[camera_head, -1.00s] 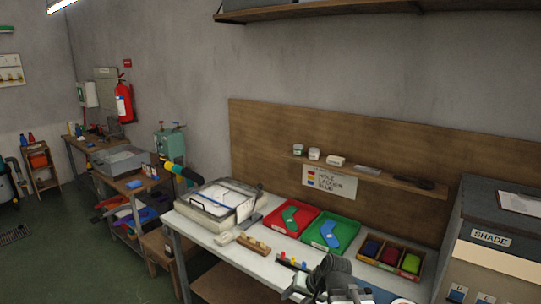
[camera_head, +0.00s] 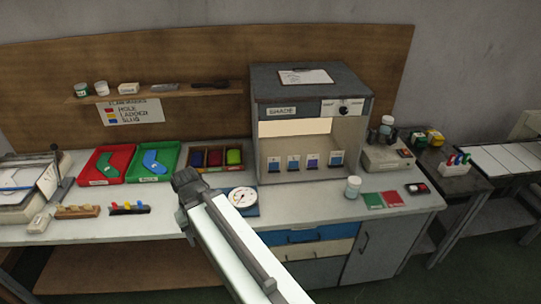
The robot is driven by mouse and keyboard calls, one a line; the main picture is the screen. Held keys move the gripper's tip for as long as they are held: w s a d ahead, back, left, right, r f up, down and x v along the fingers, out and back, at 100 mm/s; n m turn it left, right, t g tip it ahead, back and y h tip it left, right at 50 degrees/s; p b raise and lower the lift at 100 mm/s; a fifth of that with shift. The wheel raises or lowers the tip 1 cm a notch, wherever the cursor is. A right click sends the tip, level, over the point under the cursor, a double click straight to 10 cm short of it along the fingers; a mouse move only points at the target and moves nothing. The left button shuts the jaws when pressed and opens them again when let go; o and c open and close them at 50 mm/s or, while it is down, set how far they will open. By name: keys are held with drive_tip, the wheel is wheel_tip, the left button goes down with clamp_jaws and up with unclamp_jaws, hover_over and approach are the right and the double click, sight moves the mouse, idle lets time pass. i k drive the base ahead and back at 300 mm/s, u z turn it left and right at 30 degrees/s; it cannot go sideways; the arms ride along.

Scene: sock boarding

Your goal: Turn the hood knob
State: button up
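The hood is a grey box (camera_head: 264,92) marked SHADE, standing on the bench right of centre, with a lit opening in front. Its knob (camera_head: 344,110) is a small dark round piece on a pale panel at the upper right of the hood's front. The panel has small labels either side of the knob, too small to read. My arm reaches in from the bottom, and its dark end (camera_head: 187,190) is over the bench, left of and below the hood, well apart from the knob. The fingers cannot be made out there.
A round dial (camera_head: 242,197) lies just right of my arm's end. A white jar (camera_head: 353,187) and red and green cards (camera_head: 382,200) lie before the hood. A clipboard (camera_head: 305,76) lies on the hood.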

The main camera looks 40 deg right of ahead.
sight(343, 110)
drive_tip(key=z, duration=1.4)
